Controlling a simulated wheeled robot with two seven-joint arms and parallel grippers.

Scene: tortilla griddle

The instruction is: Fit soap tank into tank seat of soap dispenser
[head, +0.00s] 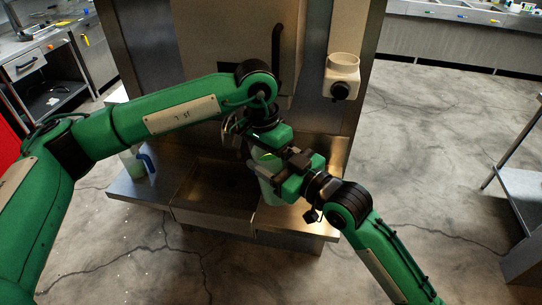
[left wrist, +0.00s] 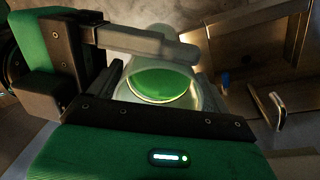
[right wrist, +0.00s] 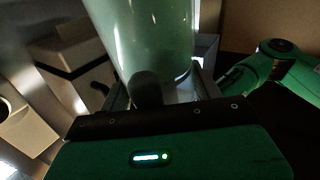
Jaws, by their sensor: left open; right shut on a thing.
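The soap tank (head: 266,160) is a clear vessel with green liquid, held over the counter's right part. My right gripper (head: 281,167) is shut on it. In the left wrist view the tank (left wrist: 164,84) shows its green liquid, with a grey finger of my right gripper across it. My left gripper (left wrist: 160,95) is open with its fingers on either side of the tank; I cannot tell whether they touch it. In the right wrist view the tank (right wrist: 150,40) rises from between the fingers. The soap dispenser (head: 342,80) is off-white, on the wall panel, with a round open seat on top and a black knob.
A sink basin (head: 205,188) is set in the steel counter (head: 305,213) below my grippers. A container with a blue handle (head: 147,162) stands at the counter's left. A steel table (head: 522,185) stands at the right. The air between tank and dispenser looks clear.

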